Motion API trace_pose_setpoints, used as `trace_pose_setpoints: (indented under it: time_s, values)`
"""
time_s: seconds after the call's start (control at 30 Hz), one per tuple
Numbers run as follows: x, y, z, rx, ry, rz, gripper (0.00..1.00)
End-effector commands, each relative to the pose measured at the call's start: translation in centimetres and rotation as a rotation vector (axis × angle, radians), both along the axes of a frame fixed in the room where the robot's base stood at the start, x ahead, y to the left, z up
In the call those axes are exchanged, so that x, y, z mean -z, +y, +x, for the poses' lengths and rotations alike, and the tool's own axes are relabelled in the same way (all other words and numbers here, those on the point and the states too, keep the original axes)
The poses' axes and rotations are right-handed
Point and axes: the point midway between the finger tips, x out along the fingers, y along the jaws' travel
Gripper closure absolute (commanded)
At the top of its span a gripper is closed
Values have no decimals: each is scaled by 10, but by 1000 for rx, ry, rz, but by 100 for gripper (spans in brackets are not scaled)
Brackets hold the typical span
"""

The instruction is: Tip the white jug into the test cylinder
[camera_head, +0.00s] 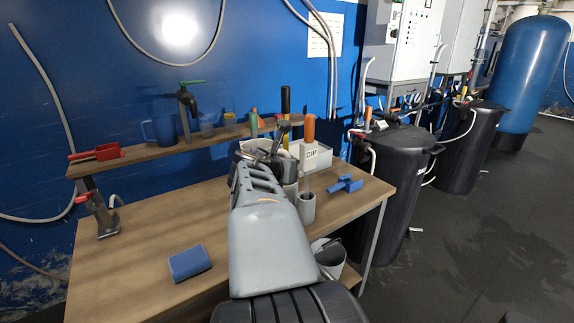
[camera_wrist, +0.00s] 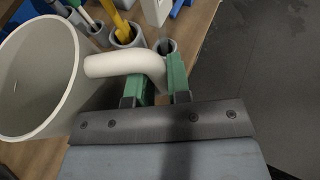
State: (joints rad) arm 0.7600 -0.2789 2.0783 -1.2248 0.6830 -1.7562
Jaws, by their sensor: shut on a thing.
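The white jug (camera_wrist: 78,80) fills the left of the wrist view, with its open mouth toward the camera. My gripper (camera_wrist: 163,82) has its green fingers shut on the jug's handle (camera_wrist: 125,64). In the head view my arm hides most of the gripper and jug. A small grey cylinder (camera_wrist: 168,47) stands just beyond the fingers in the wrist view; I cannot tell if it is the test cylinder. The jug is to the left of it and not over it.
Grey holders with tools stand beyond the jug, one with a yellow handle (camera_wrist: 117,18). A grey cup (camera_head: 306,209) holds an orange-handled tool. A white box marked DIP (camera_head: 318,156), a blue clamp-like item (camera_head: 346,184) and a blue block (camera_head: 189,262) are on the wooden bench (camera_head: 150,225).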

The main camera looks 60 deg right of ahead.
Motion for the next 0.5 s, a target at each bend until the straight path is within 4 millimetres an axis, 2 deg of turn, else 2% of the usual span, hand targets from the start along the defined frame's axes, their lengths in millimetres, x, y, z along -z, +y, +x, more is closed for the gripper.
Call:
trace_pose_setpoints:
  time_s: [0.03,0.5]
  values:
    - [-5,1,1,-2,23,-4,100]
    - [-14,0,-4,-2,278,-38,100]
